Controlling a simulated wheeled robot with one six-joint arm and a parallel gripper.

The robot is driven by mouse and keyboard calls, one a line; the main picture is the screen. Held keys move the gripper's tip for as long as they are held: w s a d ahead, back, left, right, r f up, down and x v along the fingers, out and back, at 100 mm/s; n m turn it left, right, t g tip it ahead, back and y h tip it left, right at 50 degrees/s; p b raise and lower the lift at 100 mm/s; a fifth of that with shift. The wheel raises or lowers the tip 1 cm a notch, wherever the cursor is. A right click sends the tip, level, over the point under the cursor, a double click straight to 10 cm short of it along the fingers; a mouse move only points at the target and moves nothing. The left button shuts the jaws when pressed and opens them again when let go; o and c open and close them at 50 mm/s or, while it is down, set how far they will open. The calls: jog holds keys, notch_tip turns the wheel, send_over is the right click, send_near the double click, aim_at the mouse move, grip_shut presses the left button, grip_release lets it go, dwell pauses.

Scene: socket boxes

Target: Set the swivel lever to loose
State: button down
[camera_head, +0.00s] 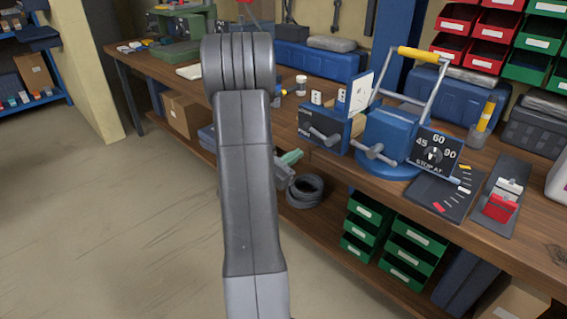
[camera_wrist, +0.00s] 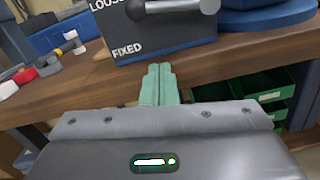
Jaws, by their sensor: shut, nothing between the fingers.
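The swivel lever (camera_head: 325,135) is a grey handle on the dark front panel (camera_head: 312,122) of a blue box on the workbench. In the wrist view the lever (camera_wrist: 180,7) lies about level across the top, with a rounded knob at its right end. The panel (camera_wrist: 160,38) carries the word LOOSE at upper left and FIXED lower down; its top is cut off. My gripper (camera_wrist: 159,70) has its pale green fingers together and empty, below the panel and apart from the lever. In the head view my gripper (camera_head: 291,157) shows beside my arm, in front of the bench edge.
Green bins (camera_head: 410,255) sit below the workbench (camera_head: 520,245). Small tools lie left of the panel in the wrist view. The floor at left is clear.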

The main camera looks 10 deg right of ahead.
jog(key=shift+w+d+r+p, duration=0.1)
jog(key=shift+w+d+r, duration=0.15)
jog(key=shift+d+r, duration=0.35)
jog(key=shift+w+d+r+p, duration=0.15)
jog(key=shift+w+d+r, duration=0.1)
jog(key=shift+d+r, duration=0.4)
jog(key=shift+w+d+r+p, duration=0.1)
jog(key=shift+w+d+r, duration=0.25)
jog(key=shift+r, duration=0.4)
jog(key=shift+s, duration=0.1)
jog(key=shift+m+b, duration=0.3)
jog(key=shift+b, duration=0.2)
jog(key=shift+r+m+b, duration=0.8)
jog(key=shift+m+b, duration=0.5)
jog(key=shift+b, duration=0.2)
